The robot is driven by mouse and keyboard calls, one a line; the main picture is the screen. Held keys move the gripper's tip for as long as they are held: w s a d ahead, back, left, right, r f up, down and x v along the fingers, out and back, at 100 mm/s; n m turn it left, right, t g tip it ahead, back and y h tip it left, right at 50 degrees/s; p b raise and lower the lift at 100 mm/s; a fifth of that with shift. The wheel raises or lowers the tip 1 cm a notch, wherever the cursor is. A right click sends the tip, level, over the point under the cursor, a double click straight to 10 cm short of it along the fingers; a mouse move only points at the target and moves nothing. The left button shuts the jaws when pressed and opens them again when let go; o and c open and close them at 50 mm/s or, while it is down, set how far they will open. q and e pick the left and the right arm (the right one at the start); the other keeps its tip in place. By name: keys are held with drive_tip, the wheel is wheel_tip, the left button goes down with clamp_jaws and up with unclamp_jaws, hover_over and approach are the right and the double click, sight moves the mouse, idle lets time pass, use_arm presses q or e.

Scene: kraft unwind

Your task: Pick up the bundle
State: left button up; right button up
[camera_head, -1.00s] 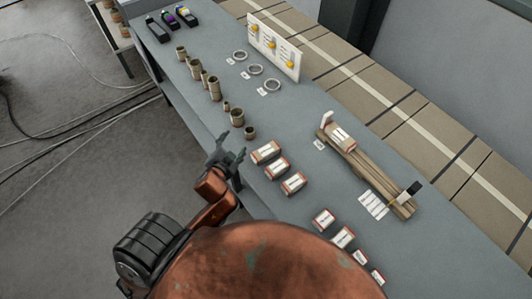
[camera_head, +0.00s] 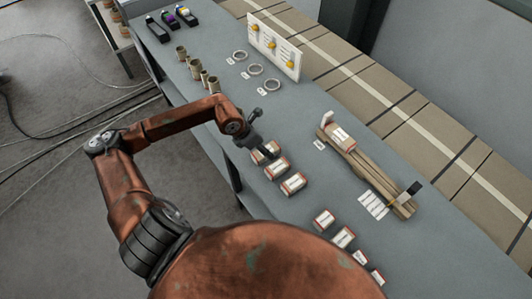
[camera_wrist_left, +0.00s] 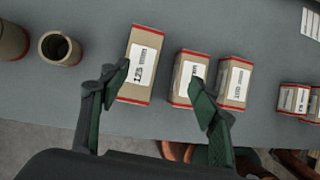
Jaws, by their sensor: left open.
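The bundle (camera_head: 372,176) of long brown kraft pieces lies on the right half of the grey table in the head view. A white-labelled block sits at its far end and a dark piece at its near end. My left gripper (camera_head: 266,150) is open and empty above the row of small labelled boxes, left of the bundle and apart from it. In the left wrist view, my left gripper's fingers (camera_wrist_left: 158,90) are spread wide over the boxes, and the bundle does not show. My right gripper is not in view.
Labelled boxes (camera_head: 293,184) stand along the near table edge, with more boxes (camera_head: 343,237) further right. Cardboard tubes (camera_head: 213,83), metal rings (camera_head: 256,70) and a white panel (camera_head: 274,47) stand toward the far end. Bare table lies between boxes and bundle.

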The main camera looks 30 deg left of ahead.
sight(260, 153)
use_arm(q)
drive_tip(key=a, duration=0.1)
drive_tip(key=a+f+y, duration=0.1)
drive_tip(key=a, duration=0.1)
drive_tip(key=shift+w, duration=0.15)
drive_tip(key=shift+x, duration=0.85)
drive_tip(key=shift+d+p+x, duration=0.2)
drive_tip(key=shift+p+x, duration=0.05)
drive_tip(key=shift+x, duration=1.1)
drive_tip(key=shift+d+p+x, duration=0.2)
drive_tip(key=shift+x, duration=1.1)
drive_tip(key=shift+w+r, duration=0.1)
drive_tip(key=shift+w, duration=0.05)
drive_tip(key=shift+c, duration=0.7)
clamp_jaws()
